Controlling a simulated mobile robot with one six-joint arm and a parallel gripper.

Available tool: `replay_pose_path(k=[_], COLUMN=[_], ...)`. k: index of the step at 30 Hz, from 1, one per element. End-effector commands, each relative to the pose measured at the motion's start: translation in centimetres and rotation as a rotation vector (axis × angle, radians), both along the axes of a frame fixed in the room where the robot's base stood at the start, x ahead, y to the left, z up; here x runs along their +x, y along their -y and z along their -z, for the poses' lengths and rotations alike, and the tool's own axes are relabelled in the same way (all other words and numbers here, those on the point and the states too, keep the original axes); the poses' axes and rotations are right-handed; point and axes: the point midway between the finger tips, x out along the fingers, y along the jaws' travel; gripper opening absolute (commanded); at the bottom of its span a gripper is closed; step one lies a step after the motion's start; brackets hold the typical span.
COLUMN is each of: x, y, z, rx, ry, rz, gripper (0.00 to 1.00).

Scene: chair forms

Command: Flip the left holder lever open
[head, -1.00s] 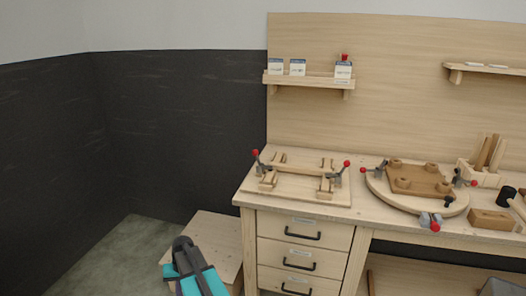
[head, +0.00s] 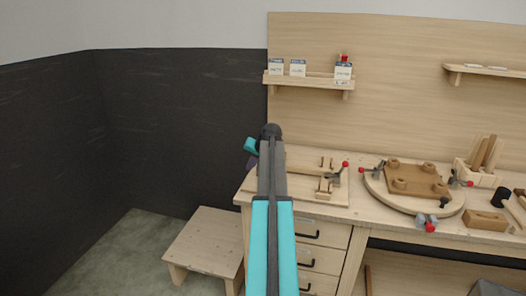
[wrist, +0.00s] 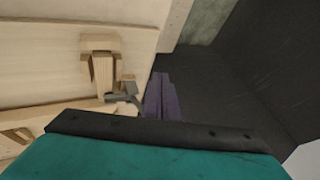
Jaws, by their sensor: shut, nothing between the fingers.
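The left holder lever (wrist: 124,93) shows in the wrist view as a grey metal part at the edge of the wooden fixture, just left of my gripper; its red knob is not visible. In the head view my arm hides that lever. My gripper (wrist: 163,98) has purple fingers, shut together and empty, beside the lever. I cannot tell whether they touch it. A wooden block (wrist: 101,68) of the fixture stands near the lever. The fixture board (head: 325,195) lies on the bench, its left part covered by my arm.
The right holder lever (head: 340,173) stands tilted up with a red knob. A round board (head: 400,204) with a brown plate and more clamps lies to the right. A shelf with small boxes (head: 298,68) hangs above. A low wooden stool (head: 205,240) stands left of the bench.

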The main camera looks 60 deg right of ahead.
Motion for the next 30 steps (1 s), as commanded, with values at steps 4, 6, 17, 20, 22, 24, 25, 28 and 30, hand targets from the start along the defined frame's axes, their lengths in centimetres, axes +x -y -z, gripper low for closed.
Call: replay_pose_path(k=[4,6,17,20,22,24,25,28,30], x=[-5.0,-6.7,-9.2,-9.2,-9.2,-9.2,-9.1,-9.0,-8.7], y=[4.3,5.5,7.2,7.2,7.2,7.2,7.2,7.4,7.5], z=[-5.0,-6.4,-8.4,-8.3,-8.3,-8.3,-8.3,-8.1,-7.8], rx=[-0.039,-0.051,-0.070,-0.069,-0.069,-0.070,-0.070,-0.070,-0.070], ry=[0.025,0.031,0.041,0.041,0.041,0.040,0.040,0.040,0.040], rz=[0.076,0.099,0.135,0.135,0.135,0.134,0.134,0.134,0.134], gripper=[0.00,0.00,0.00,0.00,0.00,0.00,0.00,0.00,0.00])
